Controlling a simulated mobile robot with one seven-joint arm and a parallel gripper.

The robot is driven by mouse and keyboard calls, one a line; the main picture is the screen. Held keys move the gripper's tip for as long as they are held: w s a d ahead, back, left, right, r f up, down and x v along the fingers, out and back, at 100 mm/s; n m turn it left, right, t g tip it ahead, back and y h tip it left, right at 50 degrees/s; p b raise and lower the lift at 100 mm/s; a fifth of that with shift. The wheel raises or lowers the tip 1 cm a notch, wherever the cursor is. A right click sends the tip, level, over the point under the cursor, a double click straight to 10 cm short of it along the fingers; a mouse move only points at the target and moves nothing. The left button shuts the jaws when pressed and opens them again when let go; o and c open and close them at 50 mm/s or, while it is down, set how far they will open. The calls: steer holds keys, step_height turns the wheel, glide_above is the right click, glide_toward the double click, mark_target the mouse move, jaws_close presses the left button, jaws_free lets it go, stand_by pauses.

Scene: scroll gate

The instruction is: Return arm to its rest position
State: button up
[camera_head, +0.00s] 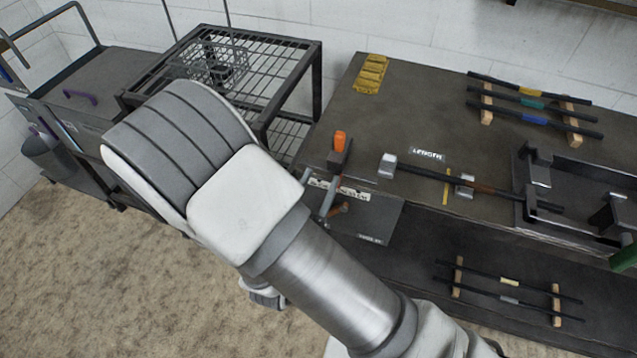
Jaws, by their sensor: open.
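My arm (325,285) crosses the lower middle of the view. It runs from the bottom right up to a large white and grey joint on the left. A small white and grey part of mine shows beneath the arm, but its jaws cannot be made out. My gripper is not visible; the arm hides what lies behind it.
A dark workbench (415,100) fills the right, with rods on wooden rests (530,103), a rod in metal blocks (430,172), an orange-topped piece (339,141) and yellow blocks (371,74). A wire rack table (270,55) stands behind my arm. The carpet (110,280) at lower left is clear.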

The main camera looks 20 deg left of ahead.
steer(key=shift+r, duration=0.1)
stand_by(0.5)
steer(key=s+d+r+m+g+h, duration=0.1)
steer(key=d+r+m+g+h, duration=0.25)
steer(key=d+m, duration=0.35)
steer(key=s+d+r+m+g+h, duration=0.1)
steer(key=d+r+m+g+h, duration=0.35)
steer(key=d, duration=0.45)
steer(key=d+r+m+g+h, duration=0.25)
steer(key=d+m+g, duration=0.25)
steer(key=d+m, duration=0.35)
steer(key=s+d+r+m+g+y, duration=0.3)
steer(key=s+d+m+g+y, duration=0.1)
steer(key=s+m+y, duration=0.3)
step_height(320, 180, up, 8)
steer(key=s+a+m+t+y, duration=0.2)
steer(key=m+t+y, duration=0.2)
steer(key=m, duration=0.4)
steer(key=shift+s+a+t+y, duration=0.25)
steer(key=shift+a+t+y, duration=0.05)
steer(key=shift+y, duration=0.05)
steer(key=shift+f, duration=0.1)
steer(key=shift+c, duration=0.3)
